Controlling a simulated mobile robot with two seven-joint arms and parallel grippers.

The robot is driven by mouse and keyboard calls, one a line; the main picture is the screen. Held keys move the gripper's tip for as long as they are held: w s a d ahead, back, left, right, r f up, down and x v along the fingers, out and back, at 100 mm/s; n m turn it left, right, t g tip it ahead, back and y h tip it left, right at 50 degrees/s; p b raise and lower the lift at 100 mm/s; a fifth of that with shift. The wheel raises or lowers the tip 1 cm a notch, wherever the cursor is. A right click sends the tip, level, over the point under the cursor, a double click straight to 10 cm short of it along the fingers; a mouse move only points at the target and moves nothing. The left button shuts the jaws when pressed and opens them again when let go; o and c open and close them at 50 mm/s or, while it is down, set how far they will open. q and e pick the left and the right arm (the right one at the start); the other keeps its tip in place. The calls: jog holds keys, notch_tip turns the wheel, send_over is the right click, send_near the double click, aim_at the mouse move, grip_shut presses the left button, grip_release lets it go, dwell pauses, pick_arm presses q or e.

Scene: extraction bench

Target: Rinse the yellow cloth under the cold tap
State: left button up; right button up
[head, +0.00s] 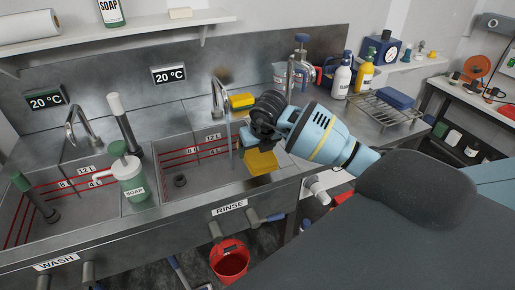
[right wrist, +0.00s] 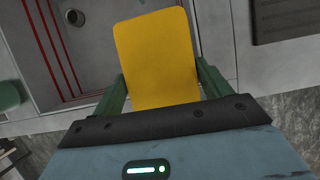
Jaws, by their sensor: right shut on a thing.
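The yellow cloth (head: 261,162) is held flat in my right gripper (head: 258,143) over the right front part of the RINSE basin (head: 178,160). In the right wrist view the cloth (right wrist: 157,55) stands out between the two green fingers, which are shut on it. The RINSE tap (head: 218,98) is at the back of the basin. A thin pale blue streak like running water (head: 229,132) drops from its spout, left of the cloth and apart from it in the picture. The display (head: 169,75) above reads 20 °C. My left gripper is not in view.
The WASH basin (head: 75,205) is at left, with a green soap dispenser (head: 130,180) between the basins. Bottles (head: 363,75) and a wire rack (head: 385,108) stand at right. A red bucket (head: 229,262) is below the front edge.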

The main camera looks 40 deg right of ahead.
jog(key=shift+d, duration=0.15)
jog(key=shift+w, duration=0.15)
jog(key=shift+w+f, duration=0.25)
jog(key=shift+w, duration=0.9)
jog(key=shift+w+f, duration=0.2)
jog(key=shift+w, duration=0.35)
jog(key=shift+w+f, duration=0.15)
jog(key=shift+w, duration=0.35)
jog(key=shift+w+f+b, duration=0.2)
jog(key=shift+w+b, duration=0.2)
jog(key=shift+w, duration=0.1)
jog(key=shift+w+f+b, duration=0.2)
jog(key=shift+w+b, duration=0.2)
jog(key=shift+w, duration=0.05)
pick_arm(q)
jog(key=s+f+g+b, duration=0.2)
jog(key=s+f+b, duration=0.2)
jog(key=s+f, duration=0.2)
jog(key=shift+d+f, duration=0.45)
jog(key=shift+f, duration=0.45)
pick_arm(e)
jog(key=w, duration=0.7)
jog(key=shift+w+f, duration=0.2)
jog(key=shift+f, duration=0.25)
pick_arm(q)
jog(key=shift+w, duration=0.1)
